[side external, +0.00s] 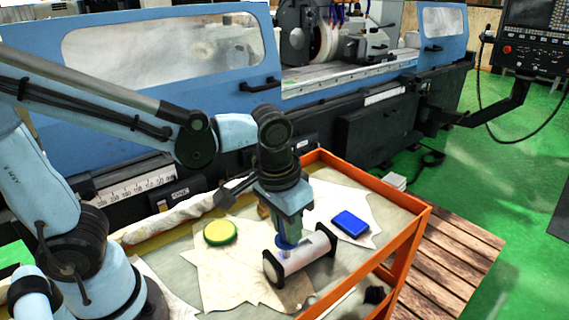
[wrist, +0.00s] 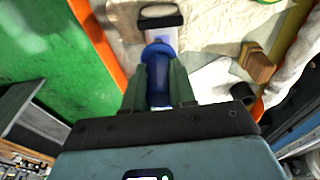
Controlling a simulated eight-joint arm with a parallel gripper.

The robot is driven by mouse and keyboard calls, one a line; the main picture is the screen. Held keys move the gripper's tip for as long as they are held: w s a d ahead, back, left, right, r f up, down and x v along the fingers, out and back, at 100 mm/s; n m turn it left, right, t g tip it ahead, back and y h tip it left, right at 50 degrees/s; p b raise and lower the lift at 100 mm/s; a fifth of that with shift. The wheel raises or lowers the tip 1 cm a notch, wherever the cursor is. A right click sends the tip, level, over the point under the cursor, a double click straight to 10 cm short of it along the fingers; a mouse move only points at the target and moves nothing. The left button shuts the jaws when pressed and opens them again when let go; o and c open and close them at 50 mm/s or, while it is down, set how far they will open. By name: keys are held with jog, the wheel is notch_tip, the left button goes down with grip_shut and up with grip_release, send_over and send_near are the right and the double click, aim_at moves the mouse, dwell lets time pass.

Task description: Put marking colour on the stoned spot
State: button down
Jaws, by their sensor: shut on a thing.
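My gripper (side external: 289,234) points down over the cart and is shut on a blue dabber (wrist: 159,72), which shows between its two fingers in the wrist view (wrist: 160,88). The dabber's blue lower end is at the white cylindrical workpiece (side external: 308,254); I cannot tell whether it touches. The workpiece has black end pieces and lies on the cart; one end shows in the wrist view (wrist: 160,24). The stoned spot cannot be made out, and the gripper and dabber cover part of the workpiece. A blue pad (side external: 350,223) lies to the right of the gripper.
A yellow-green round tin (side external: 220,232) lies on the cloth left of the gripper. A wooden block (wrist: 258,62) shows in the wrist view. The cart has a raised orange rim (side external: 375,182). The blue grinder (side external: 165,50) stands behind.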

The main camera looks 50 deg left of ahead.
jog(key=shift+a, duration=0.15)
jog(key=shift+a, duration=0.45)
jog(key=shift+d, duration=0.15)
jog(key=shift+d, duration=0.5)
jog(key=shift+a, duration=0.15)
jog(key=shift+a, duration=0.5)
jog(key=shift+d, duration=0.3)
jog(key=shift+r, duration=0.2)
